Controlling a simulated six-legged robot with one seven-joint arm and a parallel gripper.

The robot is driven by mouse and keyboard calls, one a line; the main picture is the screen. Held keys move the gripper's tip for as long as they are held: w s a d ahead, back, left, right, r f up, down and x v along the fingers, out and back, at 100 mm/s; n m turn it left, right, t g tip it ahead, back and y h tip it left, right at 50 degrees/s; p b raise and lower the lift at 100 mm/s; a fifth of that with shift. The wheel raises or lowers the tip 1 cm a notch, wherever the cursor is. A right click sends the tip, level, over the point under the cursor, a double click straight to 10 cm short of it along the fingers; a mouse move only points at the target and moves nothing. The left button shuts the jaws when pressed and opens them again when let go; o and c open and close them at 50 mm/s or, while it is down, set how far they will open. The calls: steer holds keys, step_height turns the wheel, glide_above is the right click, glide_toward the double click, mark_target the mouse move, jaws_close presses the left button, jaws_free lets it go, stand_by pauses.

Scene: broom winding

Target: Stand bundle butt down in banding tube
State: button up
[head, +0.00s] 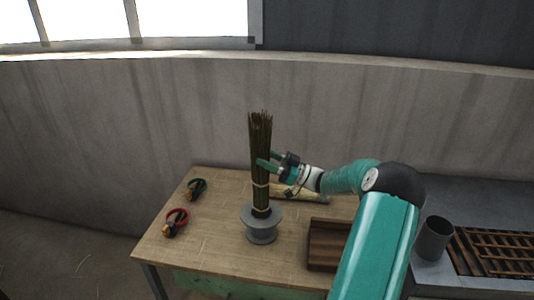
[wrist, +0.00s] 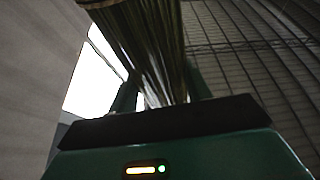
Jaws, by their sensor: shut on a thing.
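The bundle (head: 260,140) is a tall sheaf of dark green-brown stalks, tied with a pale band low down. It stands upright with its lower end at the grey flanged banding tube (head: 262,232) on the table. How deep the butt sits inside the tube is hidden by the rim. My gripper (head: 264,163) is shut on the bundle around its middle, reaching in from the right. In the wrist view the bundle (wrist: 145,45) rises between the green fingers, its stalks spreading toward the top of the picture.
A pale bundle (head: 308,194) lies behind my gripper. A brown tray (head: 326,245) is right of the tube. A dark cylinder (head: 435,238) stands on the grey bench beside a slatted rack (head: 495,252).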

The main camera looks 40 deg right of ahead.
steer(key=shift+f, duration=1.85)
steer(key=o, duration=0.9)
steer(key=v, duration=1.4)
steer(key=shift+a, duration=0.1)
